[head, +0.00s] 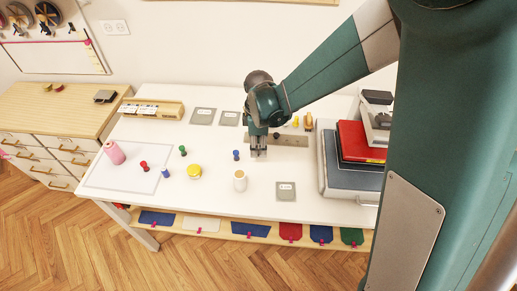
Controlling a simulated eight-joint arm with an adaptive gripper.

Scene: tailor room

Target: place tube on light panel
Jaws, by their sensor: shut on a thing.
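A thin white panel with a grey edge (107,184), which looks like the light panel, lies flat at the left end of the white table. A pink bottle-like piece (114,153) stands on its far left part, with a red spool (144,166) further right on it. My gripper (258,154) points down above the middle of the table, well right of the panel. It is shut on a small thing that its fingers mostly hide. I cannot tell if this is the tube. A short whitish cylinder (239,182) stands in front of my gripper, apart from it.
Blue (166,173) and green (183,151) spools and a yellow round piece (194,171) stand between panel and gripper. Another blue spool (236,155) is just left of my gripper. The front middle has free room.

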